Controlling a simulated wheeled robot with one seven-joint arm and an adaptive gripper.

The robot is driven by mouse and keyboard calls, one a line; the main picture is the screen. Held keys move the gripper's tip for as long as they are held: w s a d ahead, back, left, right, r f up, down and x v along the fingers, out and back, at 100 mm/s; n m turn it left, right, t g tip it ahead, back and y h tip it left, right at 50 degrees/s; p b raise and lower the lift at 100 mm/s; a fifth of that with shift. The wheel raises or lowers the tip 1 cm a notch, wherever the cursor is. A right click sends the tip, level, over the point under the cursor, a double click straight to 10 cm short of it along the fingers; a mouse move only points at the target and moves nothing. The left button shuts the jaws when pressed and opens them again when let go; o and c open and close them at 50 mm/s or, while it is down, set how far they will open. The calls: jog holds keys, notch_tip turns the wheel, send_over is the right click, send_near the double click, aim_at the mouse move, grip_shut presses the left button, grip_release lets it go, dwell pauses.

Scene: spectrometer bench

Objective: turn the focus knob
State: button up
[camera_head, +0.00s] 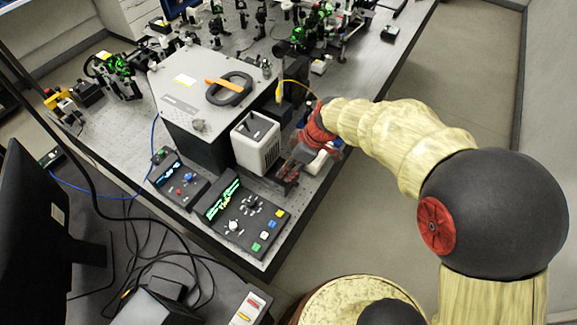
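A black control box (225,237) with a green-lit display lies near the front corner of the optical bench. It carries a white knob (233,225), a dark knob (250,203) and coloured buttons. A second, smaller control box (187,192) with blue and red knobs lies to its left. I cannot read which knob is the focus knob. My gripper (287,177) is at the bench's right edge, right of the white vented box and up and to the right of the larger control box. It looks apart from the knobs. Its fingers are too small to tell their opening.
A white vented box (256,152) stands left of my gripper, beside a large grey-topped housing (180,108) with a black ring and orange strip on top. Optics crowd the bench's back. A monitor (40,220) and loose cables lie at left. Open floor (400,235) lies right.

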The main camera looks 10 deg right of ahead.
grip_shut()
dwell(0.5)
